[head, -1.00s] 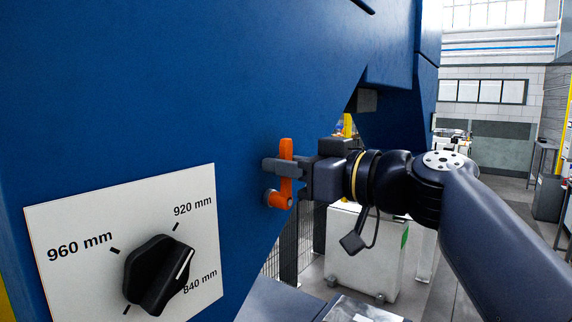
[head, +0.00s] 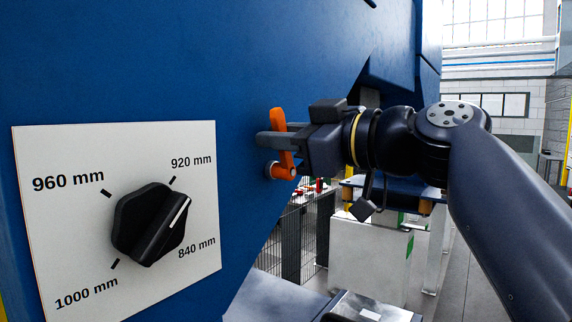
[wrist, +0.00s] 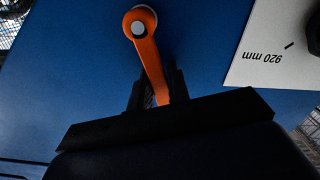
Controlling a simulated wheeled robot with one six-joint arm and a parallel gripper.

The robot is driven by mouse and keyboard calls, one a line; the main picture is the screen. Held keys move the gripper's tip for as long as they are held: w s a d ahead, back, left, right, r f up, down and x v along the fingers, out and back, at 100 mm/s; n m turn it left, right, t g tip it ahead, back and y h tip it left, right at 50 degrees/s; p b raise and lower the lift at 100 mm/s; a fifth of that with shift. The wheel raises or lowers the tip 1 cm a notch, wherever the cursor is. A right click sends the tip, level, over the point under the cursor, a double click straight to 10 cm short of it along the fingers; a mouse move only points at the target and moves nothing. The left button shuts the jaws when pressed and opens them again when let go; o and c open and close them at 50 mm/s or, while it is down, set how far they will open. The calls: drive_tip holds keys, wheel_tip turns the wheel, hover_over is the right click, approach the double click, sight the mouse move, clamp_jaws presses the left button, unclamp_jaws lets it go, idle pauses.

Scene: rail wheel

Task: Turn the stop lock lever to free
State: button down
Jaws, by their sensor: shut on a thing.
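The orange stop lock lever (head: 279,122) sticks up from its round pivot on the blue machine face, its top tilted slightly left in the head view. My gripper (head: 276,140) is shut on the lever's arm above the pivot, coming in from the right. In the wrist view the lever (wrist: 149,55) runs from its pivot with a pale centre down between my gripper's dark fingers (wrist: 157,92). The fingers hide part of the lever. No free or locked marking shows beside it.
A white plate (head: 60,225) with a black rotary knob (head: 150,225) and millimetre marks is on the blue panel (head: 150,60), left of the lever. A white cabinet (head: 365,260) and a dark mesh fence (head: 292,240) stand below and behind my arm.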

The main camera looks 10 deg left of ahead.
sight(244, 176)
drive_tip(key=n+b, duration=0.1)
drive_tip(key=s+f+n+b, duration=0.1)
drive_tip(key=b, duration=0.1)
drive_tip(key=n+b, duration=0.1)
drive_tip(key=b, duration=0.1)
drive_tip(key=shift+s+a+f+n, duration=0.3)
drive_tip(key=shift+n, duration=0.1)
drive_tip(key=n+b, duration=0.2)
drive_tip(key=b, duration=0.1)
drive_tip(key=s+f+n+b, duration=0.1)
drive_tip(key=shift+a+f+n, duration=0.1)
drive_tip(key=shift+a+n, duration=0.15)
drive_tip(key=shift+n, duration=0.05)
drive_tip(key=n+b, duration=0.1)
drive_tip(key=f+n+b, duration=0.1)
drive_tip(key=n+b, duration=0.1)
drive_tip(key=b, duration=0.1)
drive_tip(key=shift+s+a+f+n, duration=0.15)
drive_tip(key=shift+s+f+n, duration=0.1)
drive_tip(key=shift+s+n, duration=0.1)
drive_tip(key=shift+s+f+n+b, duration=0.1)
drive_tip(key=shift+f+n+b, duration=0.2)
drive_tip(key=shift+n+b, duration=0.4)
drive_tip(key=shift+f+n+b, duration=0.3)
drive_tip(key=shift+n+b, duration=0.15)
drive_tip(key=shift+n, duration=0.4)
drive_tip(key=c, duration=1.3)
unclamp_jaws()
drive_tip(key=shift+c, duration=0.2)
